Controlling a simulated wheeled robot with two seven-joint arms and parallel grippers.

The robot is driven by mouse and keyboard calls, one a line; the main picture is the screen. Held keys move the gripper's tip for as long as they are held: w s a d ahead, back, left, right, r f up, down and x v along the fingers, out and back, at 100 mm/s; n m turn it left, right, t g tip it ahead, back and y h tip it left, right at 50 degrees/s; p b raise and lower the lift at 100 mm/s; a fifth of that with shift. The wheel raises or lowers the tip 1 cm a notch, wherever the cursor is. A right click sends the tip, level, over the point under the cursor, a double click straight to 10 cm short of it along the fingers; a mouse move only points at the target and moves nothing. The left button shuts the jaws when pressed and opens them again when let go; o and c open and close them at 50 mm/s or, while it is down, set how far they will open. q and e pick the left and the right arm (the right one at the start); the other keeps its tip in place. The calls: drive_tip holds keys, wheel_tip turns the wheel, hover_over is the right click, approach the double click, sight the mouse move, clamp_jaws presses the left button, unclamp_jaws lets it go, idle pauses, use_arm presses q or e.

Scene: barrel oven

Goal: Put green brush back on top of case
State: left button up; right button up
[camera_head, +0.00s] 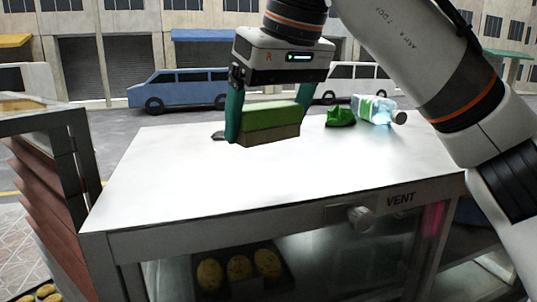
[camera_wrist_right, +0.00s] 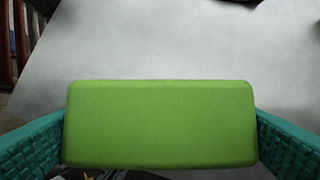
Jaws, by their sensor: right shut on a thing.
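The green brush (camera_head: 270,121) has a green block top and a brownish lower layer. My right gripper (camera_head: 267,122) is shut on it, with one teal finger at each end. The brush also fills the lower middle of the right wrist view (camera_wrist_right: 160,124), level between both fingers. The case (camera_head: 200,185) has a bare white metal top, and the brush is over its far half. I cannot tell whether the brush touches the top or hangs just above it. My left gripper is not in view.
A crumpled green thing (camera_head: 341,117) and a clear bottle (camera_head: 374,109) lying on its side are on the top at the back right. A small dark thing (camera_head: 218,136) lies behind the left finger. The near and left top is clear. A knob (camera_head: 361,217) sticks out in front.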

sight(269, 176)
drive_tip(key=shift+s+f, duration=0.2)
drive_tip(key=shift+f, duration=0.15)
drive_tip(key=x, duration=0.2)
drive_tip(key=d+p+x, duration=0.1)
drive_tip(key=x, duration=0.2)
drive_tip(key=shift+w+d, duration=0.1)
drive_tip(key=shift+w, duration=0.15)
drive_tip(key=shift+s+f, duration=0.15)
drive_tip(key=shift+s, duration=0.45)
drive_tip(key=shift+f, duration=0.1)
drive_tip(key=o, duration=0.7)
drive_tip(key=shift+w, duration=0.25)
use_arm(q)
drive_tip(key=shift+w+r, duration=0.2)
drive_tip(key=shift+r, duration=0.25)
use_arm(e)
drive_tip(key=shift+o, duration=0.2)
